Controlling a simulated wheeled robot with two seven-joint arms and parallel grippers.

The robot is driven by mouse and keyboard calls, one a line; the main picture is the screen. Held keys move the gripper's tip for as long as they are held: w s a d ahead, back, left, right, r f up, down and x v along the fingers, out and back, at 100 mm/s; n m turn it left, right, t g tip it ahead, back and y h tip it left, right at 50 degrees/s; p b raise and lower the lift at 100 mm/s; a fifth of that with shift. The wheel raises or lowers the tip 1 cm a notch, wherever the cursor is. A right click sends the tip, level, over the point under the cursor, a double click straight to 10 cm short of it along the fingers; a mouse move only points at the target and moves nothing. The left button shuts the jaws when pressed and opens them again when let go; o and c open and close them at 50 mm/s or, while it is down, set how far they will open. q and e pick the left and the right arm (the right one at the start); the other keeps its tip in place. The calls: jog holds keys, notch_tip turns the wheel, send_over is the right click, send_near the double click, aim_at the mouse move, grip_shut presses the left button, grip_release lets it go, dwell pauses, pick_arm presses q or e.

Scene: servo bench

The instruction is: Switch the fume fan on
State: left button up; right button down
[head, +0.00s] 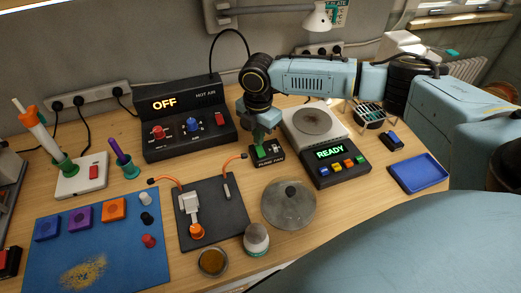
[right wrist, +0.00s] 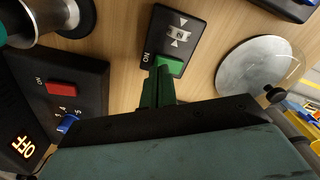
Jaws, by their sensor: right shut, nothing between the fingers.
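The fume fan switch is a small black box (head: 271,159) labelled FUME FAN, in the middle of the bench. The right wrist view shows its black top (right wrist: 182,28) with a fan symbol, the word ON at one end, and a green rocker (right wrist: 170,66). My right gripper (head: 262,143) reaches down over the box from above. Its green fingers (right wrist: 157,88) are shut and empty, with their tips at or very close to the rocker. The fingers partly hide the rocker, so I cannot tell its position or whether they touch. My left gripper is not in view.
The hot air station (head: 187,118) showing OFF stands left of the switch. A hot plate (head: 316,121) with a READY display (head: 331,154) stands to its right. A dark board (head: 211,212), a round glass-like lid (head: 289,203) and a blue mat (head: 100,245) lie in front.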

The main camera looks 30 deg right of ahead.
jog(key=shift+f, duration=1.05)
dwell(0.9)
jog(key=shift+s, duration=0.1)
notch_tip(320, 180, up, 7)
jog(key=p, duration=0.8)
dwell(0.5)
